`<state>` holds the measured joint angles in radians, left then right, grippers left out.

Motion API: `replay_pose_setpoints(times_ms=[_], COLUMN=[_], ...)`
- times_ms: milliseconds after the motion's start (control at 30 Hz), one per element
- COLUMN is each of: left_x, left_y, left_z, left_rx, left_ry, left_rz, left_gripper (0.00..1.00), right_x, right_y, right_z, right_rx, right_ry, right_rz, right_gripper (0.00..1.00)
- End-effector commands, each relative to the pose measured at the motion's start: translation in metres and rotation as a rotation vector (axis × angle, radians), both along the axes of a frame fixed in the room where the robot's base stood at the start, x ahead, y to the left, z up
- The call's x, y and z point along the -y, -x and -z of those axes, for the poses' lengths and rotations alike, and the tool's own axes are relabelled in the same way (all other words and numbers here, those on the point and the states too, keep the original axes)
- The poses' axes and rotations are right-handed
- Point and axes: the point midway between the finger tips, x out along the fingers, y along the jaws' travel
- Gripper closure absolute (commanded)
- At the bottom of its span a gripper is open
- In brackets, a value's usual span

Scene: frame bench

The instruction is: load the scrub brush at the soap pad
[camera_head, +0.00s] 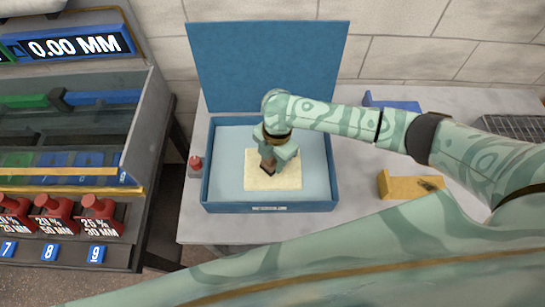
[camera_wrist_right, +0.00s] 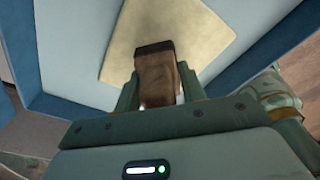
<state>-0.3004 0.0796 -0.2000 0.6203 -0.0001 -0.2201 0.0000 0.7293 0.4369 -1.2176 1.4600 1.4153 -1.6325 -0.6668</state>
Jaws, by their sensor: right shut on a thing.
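The soap pad (camera_head: 287,180) is a cream square lying on the pale floor of an open blue case (camera_head: 270,207). It also shows in the right wrist view (camera_wrist_right: 200,35). The scrub brush (camera_head: 267,168) is a brown wooden block with a dark end; it shows larger in the right wrist view (camera_wrist_right: 157,82). My right gripper (camera_head: 270,157) is shut on the brush, pointing down over the upper left part of the pad. The dark end meets the pad in the picture; whether it touches cannot be told. My left gripper is not in view.
The case's blue lid (camera_head: 268,65) stands open at the back. A small red-topped item (camera_head: 195,163) stands left of the case. A yellow block (camera_head: 405,186) and a blue item (camera_head: 392,104) lie to the right.

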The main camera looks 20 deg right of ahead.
Motion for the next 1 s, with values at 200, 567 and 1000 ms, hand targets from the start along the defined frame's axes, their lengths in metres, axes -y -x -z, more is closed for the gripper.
replay_pose_setpoints(times_ms=[200,567,1000], left_x=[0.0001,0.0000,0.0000], left_y=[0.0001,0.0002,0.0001], left_z=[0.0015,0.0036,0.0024], left_rx=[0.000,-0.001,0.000], left_ry=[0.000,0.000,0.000], left_rz=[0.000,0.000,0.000], left_gripper=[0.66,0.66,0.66], right_x=[-0.0003,-0.0002,-0.0002], right_y=[0.0000,0.0001,0.0002], right_z=[0.0030,0.0073,0.0069], right_rx=[0.000,0.000,0.000], right_ry=[0.000,-0.001,0.000], right_rz=[0.000,0.000,0.000], right_gripper=[0.78,0.78,0.78])
